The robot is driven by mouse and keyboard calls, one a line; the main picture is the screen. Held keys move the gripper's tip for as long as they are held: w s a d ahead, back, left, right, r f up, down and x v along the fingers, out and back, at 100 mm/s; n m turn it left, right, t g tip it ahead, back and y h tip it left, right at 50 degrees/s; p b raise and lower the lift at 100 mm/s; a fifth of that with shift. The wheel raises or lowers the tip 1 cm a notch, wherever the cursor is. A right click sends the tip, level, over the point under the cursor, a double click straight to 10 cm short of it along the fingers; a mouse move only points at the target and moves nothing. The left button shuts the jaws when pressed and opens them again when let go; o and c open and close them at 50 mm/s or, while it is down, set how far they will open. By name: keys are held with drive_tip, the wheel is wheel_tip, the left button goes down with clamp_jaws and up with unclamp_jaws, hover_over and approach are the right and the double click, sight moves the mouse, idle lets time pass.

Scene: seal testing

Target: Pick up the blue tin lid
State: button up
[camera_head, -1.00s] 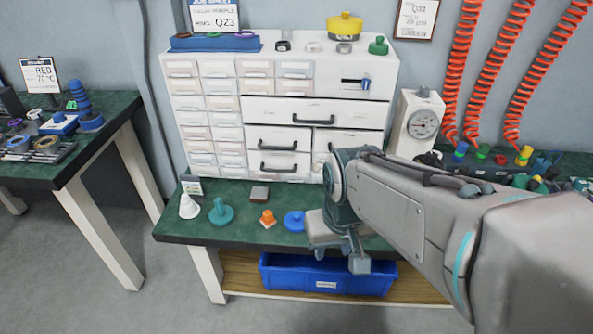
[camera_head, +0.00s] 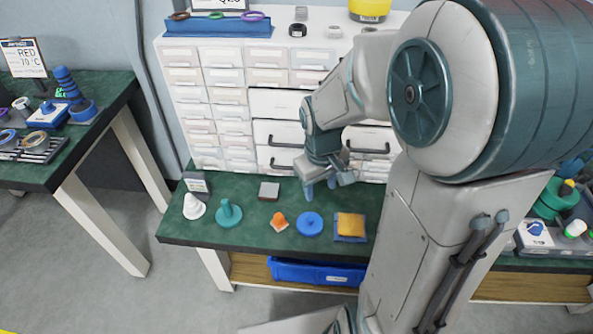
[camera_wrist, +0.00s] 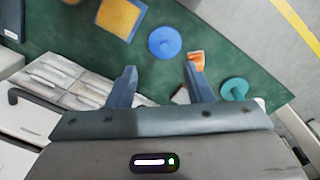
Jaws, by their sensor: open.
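The blue tin lid (camera_head: 309,223), a round disc with a small raised centre, lies on the green bench top between an orange cone-shaped piece and a yellow pad. It also shows in the wrist view (camera_wrist: 164,42), beyond my fingertips and roughly between them. My gripper (camera_head: 322,190) hangs over the bench behind the lid, close to the drawer cabinet. In the wrist view my gripper (camera_wrist: 160,76) has its two blue-grey fingers spread apart with nothing between them. The lid is apart from the fingers.
The orange piece (camera_head: 279,222), teal knob (camera_head: 228,213), white cone (camera_head: 193,206) and a small dark block (camera_head: 269,190) stand left of the lid. The yellow pad (camera_head: 351,225) in its blue frame lies right. The drawer cabinet (camera_head: 225,95) rises behind. A blue bin (camera_head: 315,272) sits below.

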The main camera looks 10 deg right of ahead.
drive_tip(key=w+f+n, duration=0.2)
drive_tip(key=w+f, duration=0.1)
drive_tip(key=w, duration=0.1)
drive_tip(key=b, duration=0.1)
hover_over(310, 218)
drive_tip(key=f, duration=0.9)
drive_tip(key=shift+d, duration=0.25)
drive_tip(key=f+b, duration=0.1)
drive_tip(key=f, duration=0.4)
drive_tip(key=shift+a+f, duration=0.1)
drive_tip(key=shift+a, duration=0.1)
clamp_jaws()
